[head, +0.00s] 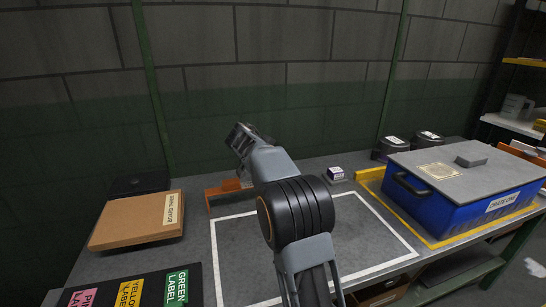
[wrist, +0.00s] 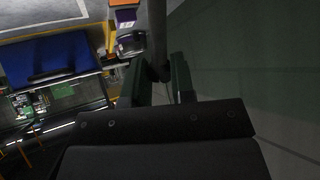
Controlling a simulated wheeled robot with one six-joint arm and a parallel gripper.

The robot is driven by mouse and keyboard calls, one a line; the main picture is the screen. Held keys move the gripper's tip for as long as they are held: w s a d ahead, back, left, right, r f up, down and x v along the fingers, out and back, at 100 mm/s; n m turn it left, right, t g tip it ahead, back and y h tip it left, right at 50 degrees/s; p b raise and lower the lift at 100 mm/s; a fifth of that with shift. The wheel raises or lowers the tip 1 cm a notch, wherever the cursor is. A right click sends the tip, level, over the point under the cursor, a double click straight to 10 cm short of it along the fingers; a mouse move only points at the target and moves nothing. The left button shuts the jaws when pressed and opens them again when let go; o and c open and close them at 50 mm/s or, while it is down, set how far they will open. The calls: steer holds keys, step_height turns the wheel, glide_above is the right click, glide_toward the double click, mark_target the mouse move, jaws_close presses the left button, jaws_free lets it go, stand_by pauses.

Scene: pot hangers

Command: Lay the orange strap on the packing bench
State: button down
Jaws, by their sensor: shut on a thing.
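My gripper (head: 240,139) is raised above the back of the packing bench (head: 245,268), near the wall. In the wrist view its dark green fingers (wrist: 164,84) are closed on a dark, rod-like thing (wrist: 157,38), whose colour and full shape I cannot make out. In the head view I cannot see what the fingers hold. An angular orange piece (head: 222,188) shows at the back of the bench, partly hidden by my arm. I cannot tell if it is the strap. A white outline marks a bare area of the bench top.
A blue crate (head: 462,214) with a grey lid stands at right inside yellow marking. Dark tins (head: 391,147) and a small purple box (head: 336,174) are behind. A brown box (head: 138,221) and label cards (head: 128,294) are at left. The outlined area looks clear.

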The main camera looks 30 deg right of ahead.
steer(key=c, duration=0.9)
jaws_free()
steer(key=shift+c, duration=0.2)
steer(key=v, duration=1.4)
steer(key=shift+f, duration=0.1)
